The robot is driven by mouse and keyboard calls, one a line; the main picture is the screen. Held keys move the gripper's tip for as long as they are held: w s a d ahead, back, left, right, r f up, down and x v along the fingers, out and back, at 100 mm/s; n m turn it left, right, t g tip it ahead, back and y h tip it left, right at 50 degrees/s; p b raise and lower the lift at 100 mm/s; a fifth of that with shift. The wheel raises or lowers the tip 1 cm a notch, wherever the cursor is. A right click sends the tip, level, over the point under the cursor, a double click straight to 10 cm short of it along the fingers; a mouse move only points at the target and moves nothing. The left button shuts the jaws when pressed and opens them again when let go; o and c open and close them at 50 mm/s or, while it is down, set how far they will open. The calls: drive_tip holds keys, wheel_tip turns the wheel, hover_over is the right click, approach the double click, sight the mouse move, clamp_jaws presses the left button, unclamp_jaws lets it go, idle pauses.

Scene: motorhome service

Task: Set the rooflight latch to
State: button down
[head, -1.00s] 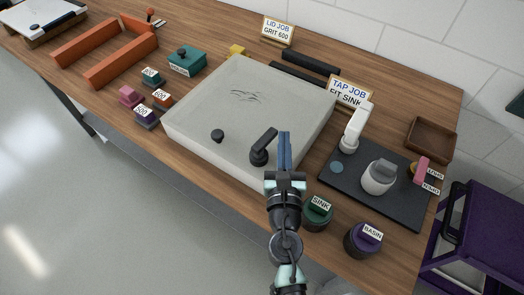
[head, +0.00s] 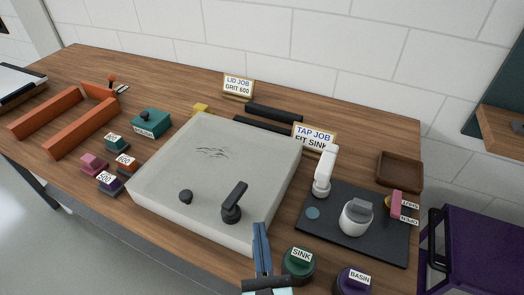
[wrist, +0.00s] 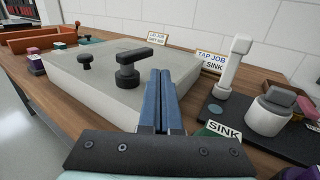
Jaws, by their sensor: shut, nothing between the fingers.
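The rooflight lid (head: 200,175) is a pale grey slab lying flat on the bench, with dark scratch marks on top. Its black latch lever (head: 234,203) stands near the front right corner, its arm pointing away toward the back and slightly right. A small black knob (head: 186,197) sits left of it. In the wrist view the latch (wrist: 136,68) is just left of my fingers, apart from them. My gripper (head: 258,232) is shut and empty, its blue fingers together, beyond the lid's front right corner. The wrist view shows the closed fingers (wrist: 163,80) pointing forward.
Right of the lid, a dark mat (head: 380,243) bears a white tap (head: 325,172) and a grey-topped white part (head: 356,217). Pots labelled SINK (head: 299,262) and BASIN (head: 354,280) stand at the front. Small labelled blocks (head: 110,182) lie left. Signs (head: 238,86) stand behind.

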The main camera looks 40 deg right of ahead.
drive_tip(key=shift+b+v, duration=0.4)
drive_tip(key=shift+v, duration=1.4)
drive_tip(key=w+a+r+m+t, duration=0.2)
drive_tip(key=w+r+m, duration=0.2)
drive_tip(key=r+m, duration=0.4)
drive_tip(key=w+a+r+m+t, duration=0.15)
drive_tip(key=w+r+m, duration=0.35)
drive_tip(key=r, duration=0.6)
drive_tip(key=w+a+r+m+t, duration=0.1)
drive_tip(key=w+a+r+m, duration=0.2)
drive_tip(key=r+m, duration=0.6)
drive_tip(key=s+a+r+m+t+y, duration=0.2)
drive_tip(key=a+r+y, duration=0.1)
drive_tip(key=r, duration=0.5)
drive_tip(key=s+a+r+m+t+y+p, duration=0.1)
drive_tip(key=s+a+r+m+t+y, duration=0.1)
drive_tip(key=r, duration=0.6)
drive_tip(key=s+a+r+m+t+y, duration=0.2)
drive_tip(key=a+r+m+t+y, duration=0.1)
drive_tip(key=a+r, duration=0.3)
wheel_tip(320, 180, up, 2)
drive_tip(key=shift+r+t+y, duration=0.1)
drive_tip(key=shift+t+y, duration=0.35)
drive_tip(key=shift+y, duration=0.45)
drive_tip(key=c, duration=1.5)
unclamp_jaws()
drive_tip(key=shift+c, duration=0.2)
